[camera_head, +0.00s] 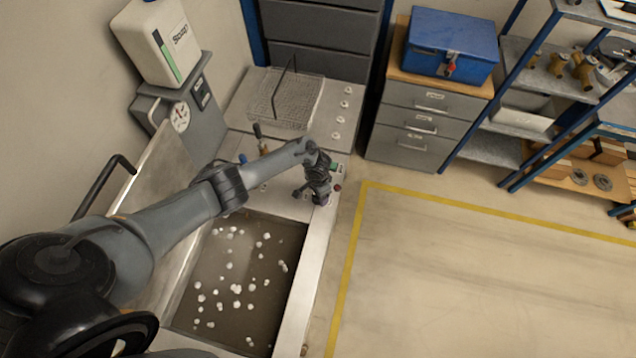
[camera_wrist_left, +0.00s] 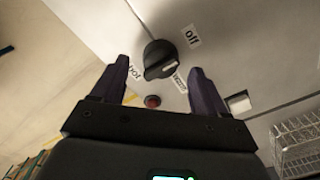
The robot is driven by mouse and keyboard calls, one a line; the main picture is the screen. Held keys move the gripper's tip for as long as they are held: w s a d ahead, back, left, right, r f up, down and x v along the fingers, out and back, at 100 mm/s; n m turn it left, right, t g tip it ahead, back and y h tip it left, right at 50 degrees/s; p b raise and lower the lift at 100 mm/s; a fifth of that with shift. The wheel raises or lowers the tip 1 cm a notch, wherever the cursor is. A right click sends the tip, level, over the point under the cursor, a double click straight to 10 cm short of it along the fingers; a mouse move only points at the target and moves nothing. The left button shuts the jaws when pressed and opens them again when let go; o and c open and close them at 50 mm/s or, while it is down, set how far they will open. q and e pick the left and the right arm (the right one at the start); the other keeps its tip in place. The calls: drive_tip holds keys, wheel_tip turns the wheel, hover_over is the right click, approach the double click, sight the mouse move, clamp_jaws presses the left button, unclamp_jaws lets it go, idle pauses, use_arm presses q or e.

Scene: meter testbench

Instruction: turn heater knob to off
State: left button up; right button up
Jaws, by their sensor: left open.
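The heater knob (camera_wrist_left: 158,55) is black and round with a raised grip and a white mark, in the left wrist view. The labels "off" (camera_wrist_left: 192,37), "hot" (camera_wrist_left: 134,72) and "warm" (camera_wrist_left: 179,83) stand around it. The white mark faces the "warm" and "hot" side, away from "off"; which one exactly I cannot tell. My left gripper (camera_wrist_left: 157,78) is open and empty, its fingers spread to either side of the knob in that view, without visible contact. In the head view the left gripper (camera_head: 318,192) is over the bench panel and hides the knob. My right gripper is not in view.
A red button or lamp (camera_wrist_left: 152,101) is close to the knob. A basin (camera_head: 240,285) with white balls lies in front of the panel. A wire basket (camera_head: 285,100) stands behind. A raised lid (camera_head: 160,190) is at the left. The floor right of the bench is clear.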

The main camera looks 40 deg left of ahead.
use_arm(q)
wheel_tip(320, 180, up, 8)
drive_tip(key=p, duration=0.2)
drive_tip(key=shift+r, duration=0.25)
